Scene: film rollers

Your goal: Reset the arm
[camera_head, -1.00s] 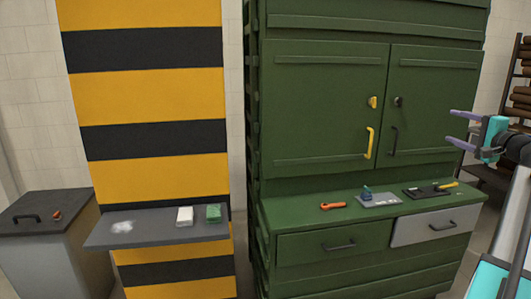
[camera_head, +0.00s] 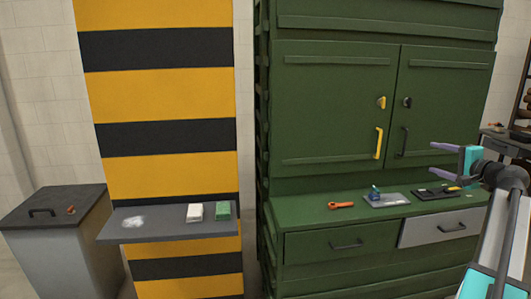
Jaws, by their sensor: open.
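My gripper (camera_head: 445,164) is at the right side of the head view, at the end of my raised arm. Its two purple fingers point left and stand apart, with nothing between them. It appears in front of the lower right door of the green cabinet (camera_head: 333,110), above the green counter. I cannot tell how far it is from the cabinet.
An orange tool (camera_head: 341,205), a grey plate (camera_head: 388,200) with a small blue item and a dark tray (camera_head: 430,194) lie on the counter. A grey shelf (camera_head: 165,229) on the striped pillar holds white and green blocks. A lidded bin (camera_head: 60,240) stands left.

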